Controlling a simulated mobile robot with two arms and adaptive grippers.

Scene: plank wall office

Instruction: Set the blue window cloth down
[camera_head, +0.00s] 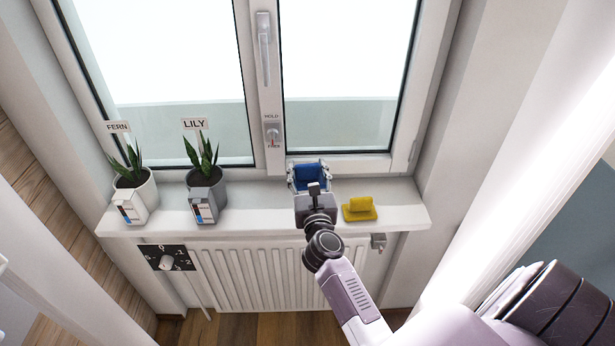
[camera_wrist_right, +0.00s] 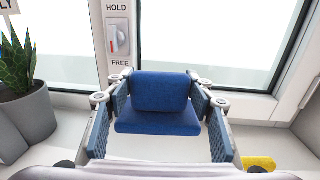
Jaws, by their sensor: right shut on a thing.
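The blue window cloth (camera_head: 311,176) is between the fingers of my right gripper (camera_head: 311,180), at the window sill (camera_head: 262,212) in front of the right window pane. In the right wrist view the cloth (camera_wrist_right: 160,104) has an upright back part and a flat front part, with the fingers of the right gripper (camera_wrist_right: 160,118) on both sides. The right gripper is shut on it. Whether the cloth touches the sill cannot be told. My left gripper is not in view.
A yellow cloth-like block (camera_head: 359,209) lies on the sill just right of the gripper. Potted plants labelled FERN (camera_head: 133,192) and LILY (camera_head: 206,190) stand at the left. A HOLD/FREE switch (camera_head: 272,134) is on the window frame. A radiator (camera_head: 262,277) is below.

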